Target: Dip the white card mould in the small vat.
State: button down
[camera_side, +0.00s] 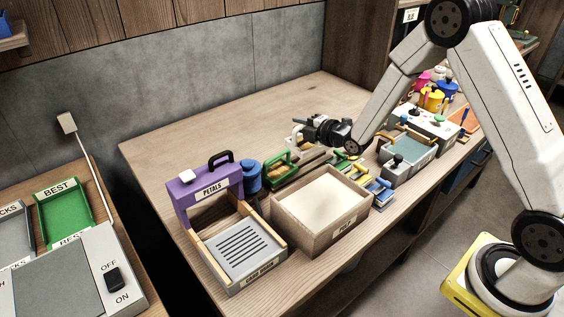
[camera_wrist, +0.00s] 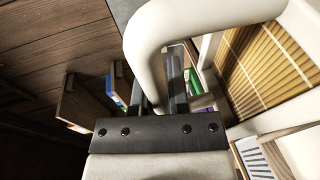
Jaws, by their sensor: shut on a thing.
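My gripper (camera_side: 308,128) is shut on the white handle of the card mould (camera_side: 297,140), above the bench behind the vat. In the wrist view, my gripper (camera_wrist: 159,78) has its dark fingers around the curved white handle. The mould's white frame and its tan slatted screen (camera_wrist: 268,65) show at the right there. The small vat (camera_side: 298,226) is a wooden box with a label that seems to read PULP. It holds pale cream pulp, and my gripper is apart from it. Most of the mould is hidden or too small to tell in the side view.
Small coloured items and a grey basin (camera_side: 405,160) crowd the right. The bench's back left is clear.

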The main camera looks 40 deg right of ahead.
jog(key=w+d+f+y, duration=0.1)
jog(key=w+d+f, duration=0.3)
jog(key=w+d, duration=0.4)
jog(key=shift+d+f+n, duration=0.15)
jog(key=shift+f+n, duration=0.05)
jog(key=shift+n, duration=0.2)
jog(key=shift+f, duration=2.9)
jog(key=shift+f, duration=1.9)
jog(key=shift+f, duration=0.15)
jog(key=c, duration=0.6)
grip_release()
jog(key=shift+s, duration=0.1)
